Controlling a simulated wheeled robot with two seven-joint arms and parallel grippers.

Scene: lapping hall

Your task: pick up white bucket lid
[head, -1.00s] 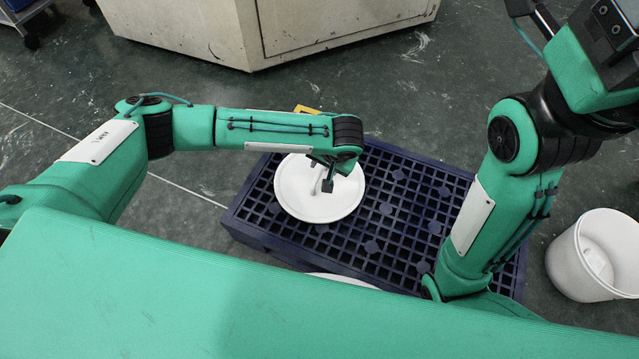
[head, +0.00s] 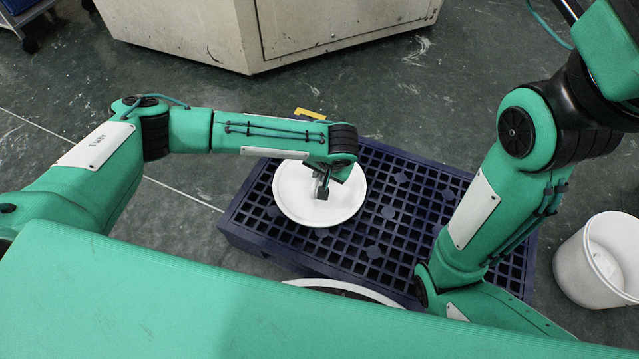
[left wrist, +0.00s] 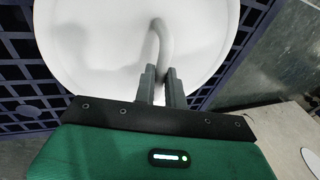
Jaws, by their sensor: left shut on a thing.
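The white bucket lid (head: 342,203) is a round disc over the dark blue grid pallet in the head view. In the left wrist view the lid (left wrist: 95,45) fills the upper middle, with a curved white handle (left wrist: 157,42) standing on it. My left gripper (head: 321,190) is over the middle of the lid. In the left wrist view its two grey fingers (left wrist: 160,85) are closed around the end of the handle. Whether the lid touches the pallet is hard to tell. My right arm is at the right, but its gripper is outside the picture.
The dark blue pallet (head: 410,217) lies on the green floor. A white bucket (head: 590,262) stands at the right. A round white rim (head: 345,287) shows at the pallet's near edge, partly hidden by my body. A beige cabinet (head: 200,32) stands at the back.

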